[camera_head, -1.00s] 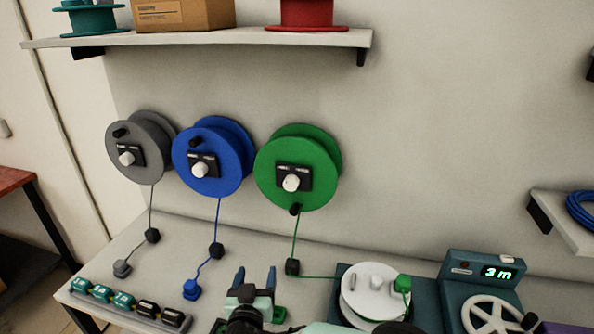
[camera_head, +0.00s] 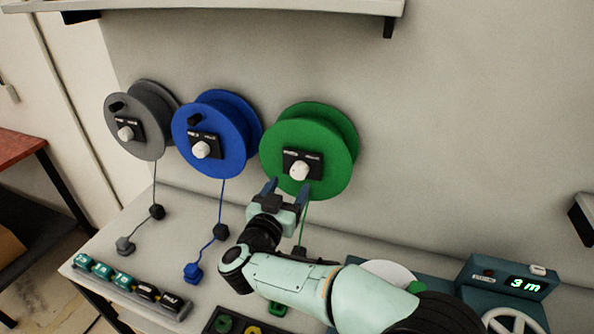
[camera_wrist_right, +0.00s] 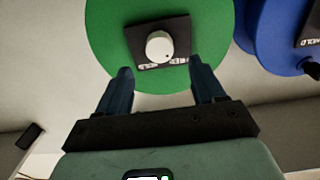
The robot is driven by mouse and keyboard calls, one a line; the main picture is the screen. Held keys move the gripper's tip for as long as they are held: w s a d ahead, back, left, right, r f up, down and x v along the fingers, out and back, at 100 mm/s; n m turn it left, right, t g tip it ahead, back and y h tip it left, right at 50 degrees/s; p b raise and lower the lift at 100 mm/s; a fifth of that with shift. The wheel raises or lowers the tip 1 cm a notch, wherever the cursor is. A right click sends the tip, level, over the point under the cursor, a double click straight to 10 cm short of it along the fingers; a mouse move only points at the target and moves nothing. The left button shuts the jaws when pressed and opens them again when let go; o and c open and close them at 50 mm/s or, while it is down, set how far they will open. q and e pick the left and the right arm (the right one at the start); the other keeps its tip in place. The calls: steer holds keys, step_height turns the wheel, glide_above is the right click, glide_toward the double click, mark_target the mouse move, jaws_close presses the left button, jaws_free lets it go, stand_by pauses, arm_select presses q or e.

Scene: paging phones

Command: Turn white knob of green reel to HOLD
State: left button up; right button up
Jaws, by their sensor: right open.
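The green reel (camera_head: 335,128) is mounted on the wall, right of the blue reel. Its white knob (camera_head: 299,170) sits on a black label plate (camera_head: 315,160). In the right wrist view the white knob (camera_wrist_right: 159,45) and the plate (camera_wrist_right: 176,56) show on the green reel (camera_wrist_right: 110,40), just beyond my fingertips. My right gripper (camera_head: 288,184) is open and empty, just below the knob and apart from it. In the wrist view its two fingers (camera_wrist_right: 162,76) are spread to either side below the knob. The plate's lettering is too small to read surely. My left gripper is not in view.
The blue reel (camera_head: 216,125) and grey reel (camera_head: 137,110) hang to the left, each with a white knob. Below, a bench carries a row of labelled blocks (camera_head: 124,280) and a teal device reading 3 m (camera_head: 515,282). A shelf (camera_head: 230,7) juts out above.

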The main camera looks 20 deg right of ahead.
mark_target(298, 173)
steer(key=p+x, duration=0.1)
steer(key=x, duration=0.5)
steer(key=shift+w+d, duration=0.15)
steer(key=shift+w, duration=0.05)
steer(key=shift+c, duration=0.3)
steer(key=c, duration=1)
